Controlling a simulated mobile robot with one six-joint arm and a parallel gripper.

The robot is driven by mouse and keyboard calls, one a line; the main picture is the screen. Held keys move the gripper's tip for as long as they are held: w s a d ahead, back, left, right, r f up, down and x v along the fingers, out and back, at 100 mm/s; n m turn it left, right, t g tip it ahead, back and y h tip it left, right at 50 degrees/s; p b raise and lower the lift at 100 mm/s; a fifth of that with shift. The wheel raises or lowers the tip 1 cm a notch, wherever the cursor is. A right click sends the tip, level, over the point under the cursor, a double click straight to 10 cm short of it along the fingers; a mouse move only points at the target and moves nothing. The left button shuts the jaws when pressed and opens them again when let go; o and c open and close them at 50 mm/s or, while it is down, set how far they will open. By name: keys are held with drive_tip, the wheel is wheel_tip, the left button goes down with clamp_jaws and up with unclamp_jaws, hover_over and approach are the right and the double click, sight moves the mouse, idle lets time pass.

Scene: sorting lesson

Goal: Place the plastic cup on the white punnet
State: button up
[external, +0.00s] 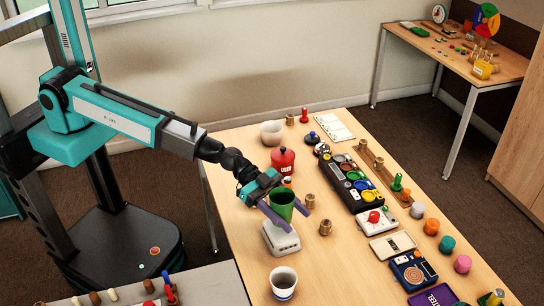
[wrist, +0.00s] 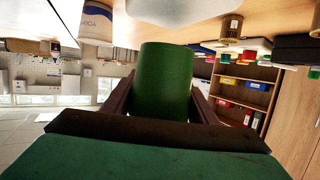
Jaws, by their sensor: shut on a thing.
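My gripper (external: 291,216) is shut on a green plastic cup (external: 282,199), its purple fingers on either side of it. The cup looks upright in the external view, and its green wall (wrist: 166,80) fills the middle of the wrist view between the fingers. The cup hangs over or just behind a low white boxy item (external: 281,240), which looks like a scale; I cannot tell whether they touch. A whitish open container (external: 271,133), likely the white punnet, stands at the table's far left end, well away from my gripper.
A red lidded pot (external: 283,160) stands close behind my gripper. A white yogurt pot (external: 283,283) is in front of the white boxy item. Brass weights (external: 325,228) are to the right, then a black tray of coloured dishes (external: 352,180).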

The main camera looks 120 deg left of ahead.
sight(289, 221)
drive_tip(key=shift+f+p, duration=0.45)
drive_tip(key=shift+f, duration=1.2)
drive_tip(key=shift+f+b, duration=0.15)
drive_tip(key=shift+b, duration=0.25)
drive_tip(key=o, duration=1)
drive_tip(key=shift+r+p, duration=0.25)
drive_tip(key=shift+p, duration=0.15)
